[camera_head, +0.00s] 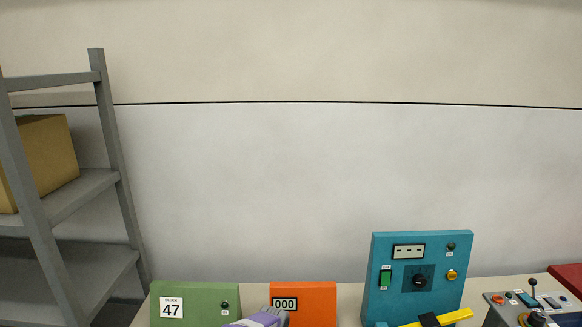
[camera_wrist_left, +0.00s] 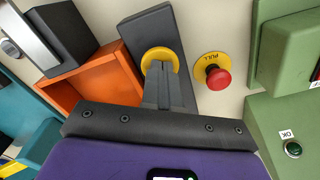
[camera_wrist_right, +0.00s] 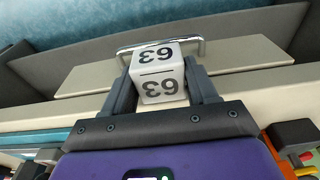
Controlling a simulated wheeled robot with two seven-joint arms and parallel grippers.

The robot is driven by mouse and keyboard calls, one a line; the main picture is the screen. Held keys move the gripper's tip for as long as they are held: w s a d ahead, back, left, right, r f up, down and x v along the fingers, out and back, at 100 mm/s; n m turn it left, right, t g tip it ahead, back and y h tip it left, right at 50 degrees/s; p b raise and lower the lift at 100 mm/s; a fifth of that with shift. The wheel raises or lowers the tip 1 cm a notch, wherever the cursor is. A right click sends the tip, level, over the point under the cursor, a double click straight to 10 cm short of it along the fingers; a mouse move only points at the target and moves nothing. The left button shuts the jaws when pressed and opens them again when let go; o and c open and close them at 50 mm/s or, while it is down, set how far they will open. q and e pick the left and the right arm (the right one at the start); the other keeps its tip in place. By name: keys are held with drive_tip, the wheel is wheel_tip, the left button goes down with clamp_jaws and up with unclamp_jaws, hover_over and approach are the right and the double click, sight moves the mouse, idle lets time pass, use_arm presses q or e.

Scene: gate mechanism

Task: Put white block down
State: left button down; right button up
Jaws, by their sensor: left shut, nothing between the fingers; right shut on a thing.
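The white block (camera_wrist_right: 160,88) shows in the right wrist view, with dark "63" printed on two visible faces. My right gripper (camera_wrist_right: 160,70) is shut on it, one finger on each side. A metal bar handle (camera_wrist_right: 198,47) and a pale flat panel (camera_wrist_right: 240,55) lie behind the block; I cannot tell whether the block touches them. My left gripper (camera_wrist_left: 160,68) is shut and empty, its tips over a yellow round part (camera_wrist_left: 151,55) on a dark plate (camera_wrist_left: 133,32). In the head view the left gripper (camera_head: 279,304) is beside the orange box (camera_head: 318,291). The right gripper is outside that view.
A green box (camera_head: 195,294) with "47" stands left and a teal control box (camera_head: 415,262) right. A control panel with a joystick (camera_head: 533,288) is at far right. A red mushroom button (camera_wrist_left: 217,77) sits near the left gripper. A grey shelf (camera_head: 103,182) holds a carton (camera_head: 48,160).

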drive_tip(key=shift+f+b, duration=0.35)
drive_tip(key=shift+f, duration=0.1)
